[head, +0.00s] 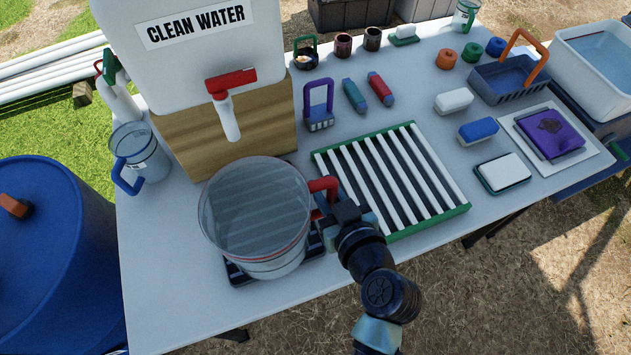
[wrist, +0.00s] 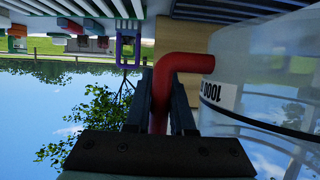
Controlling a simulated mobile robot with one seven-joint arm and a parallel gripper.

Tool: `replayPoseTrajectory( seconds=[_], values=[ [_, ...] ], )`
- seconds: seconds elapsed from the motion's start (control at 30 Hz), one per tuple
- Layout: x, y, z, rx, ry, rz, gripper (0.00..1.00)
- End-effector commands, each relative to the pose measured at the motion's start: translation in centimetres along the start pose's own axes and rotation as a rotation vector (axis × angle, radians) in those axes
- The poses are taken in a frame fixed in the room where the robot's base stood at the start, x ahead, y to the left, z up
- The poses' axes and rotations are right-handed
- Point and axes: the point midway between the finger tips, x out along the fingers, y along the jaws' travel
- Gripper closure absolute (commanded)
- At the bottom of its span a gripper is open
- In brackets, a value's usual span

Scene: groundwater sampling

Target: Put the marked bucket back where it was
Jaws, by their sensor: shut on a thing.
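The marked bucket (head: 255,215) is a large clear vessel with a red rim line and a red side handle (head: 322,190). It is upright in front of the clean water tank. In the wrist view the bucket (wrist: 265,80) shows a white label reading 1000, upside down in the picture. My gripper (head: 335,208) is shut on the red handle, and the jaws lie either side of the handle in the wrist view (wrist: 160,100). A black slatted stand (head: 237,273) shows beneath the bucket. I cannot tell whether the bucket touches it. The contents are unclear.
The clean water tank (head: 180,35) with red tap (head: 230,82) stands on a wooden block (head: 190,130) behind. A blue-handled jug (head: 140,160) stands left. A green-framed rack (head: 390,180) lies close right. The table's front edge is near, with bare tabletop at front left.

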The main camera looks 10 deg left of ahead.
Motion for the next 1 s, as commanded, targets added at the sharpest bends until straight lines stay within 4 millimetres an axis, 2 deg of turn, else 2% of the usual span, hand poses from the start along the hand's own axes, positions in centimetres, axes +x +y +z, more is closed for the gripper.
replayPoseTrajectory(
  seconds=[0.03, 0.17, 0.23, 0.5, 0.67, 0.8, 1.0],
  values=[
    [1.0, -0.1, -1.0, -0.002, 0.005, -0.004, 1.0],
    [3.2, 0.0, -1.9, 0.0, 0.005, -0.002, 1.0],
    [3.7, 0.0, -0.2, 0.005, -0.001, -0.001, 1.0],
    [4.5, 0.1, 1.9, 0.003, 0.002, 0.0, 1.0],
    [5.5, 0.1, 4.3, 0.005, 0.0, -0.001, 1.0],
    [6.3, 0.1, 4.6, 0.003, 0.003, -0.001, 1.0],
    [6.5, 0.1, 4.7, 0.001, 0.004, 0.0, 1.0]
  ],
)
